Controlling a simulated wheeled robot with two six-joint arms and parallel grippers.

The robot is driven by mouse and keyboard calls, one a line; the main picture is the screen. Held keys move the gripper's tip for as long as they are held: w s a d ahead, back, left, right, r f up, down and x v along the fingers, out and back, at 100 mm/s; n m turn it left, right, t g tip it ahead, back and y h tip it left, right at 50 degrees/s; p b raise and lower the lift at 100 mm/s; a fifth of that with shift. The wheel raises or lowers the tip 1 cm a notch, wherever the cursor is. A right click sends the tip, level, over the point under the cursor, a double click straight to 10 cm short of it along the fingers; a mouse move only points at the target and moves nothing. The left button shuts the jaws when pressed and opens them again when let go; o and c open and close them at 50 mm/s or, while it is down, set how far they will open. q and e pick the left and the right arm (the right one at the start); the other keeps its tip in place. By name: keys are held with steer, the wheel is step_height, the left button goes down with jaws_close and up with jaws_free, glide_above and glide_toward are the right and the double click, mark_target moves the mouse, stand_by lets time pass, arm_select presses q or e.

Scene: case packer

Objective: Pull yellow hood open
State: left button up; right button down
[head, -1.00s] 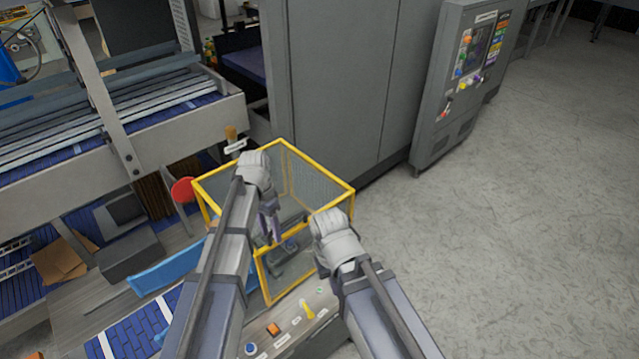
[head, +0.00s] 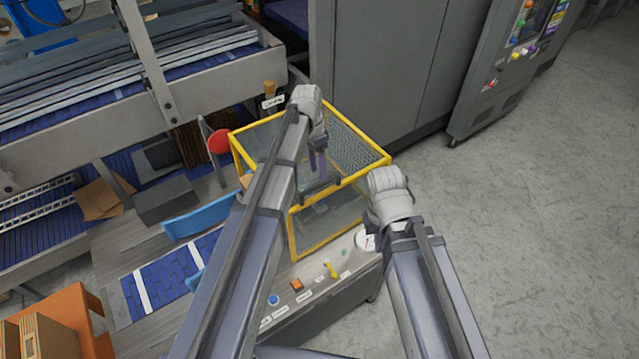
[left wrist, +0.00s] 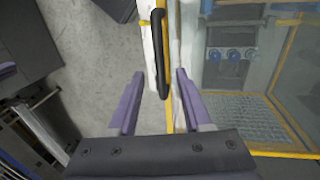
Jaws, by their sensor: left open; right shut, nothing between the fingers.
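The yellow hood (head: 342,181) is a yellow-framed box with clear or mesh panels, and it looks closed. A black bar handle (left wrist: 158,50) sits on its yellow edge in the left wrist view; it also shows dark in the head view (head: 320,191). My left gripper (head: 318,168) is over the hood's front edge. In the left wrist view its purple fingers (left wrist: 160,80) are open, with the handle lying in line with the gap between them; contact cannot be told. My right gripper (head: 371,220) is by the hood's front right corner, shut and empty, mostly hidden by its wrist.
A control panel with an orange button (head: 296,285) and a yellow lever (head: 331,270) lies below the hood. A red disc (head: 220,142) stands left of it. A grey cabinet (head: 400,70) is behind. Open floor (head: 560,230) lies to the right.

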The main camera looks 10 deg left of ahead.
mark_target(320, 184)
arm_select(q)
steer(key=f+b, duration=0.2)
steer(key=f, duration=0.1)
steer(key=f+b, duration=0.1)
steer(key=shift+s+d+f, duration=0.2)
steer(key=shift+s+d, duration=0.05)
steer(key=shift+s, duration=0.1)
steer(key=shift+r, duration=0.1)
jaws_close()
stand_by(1.1)
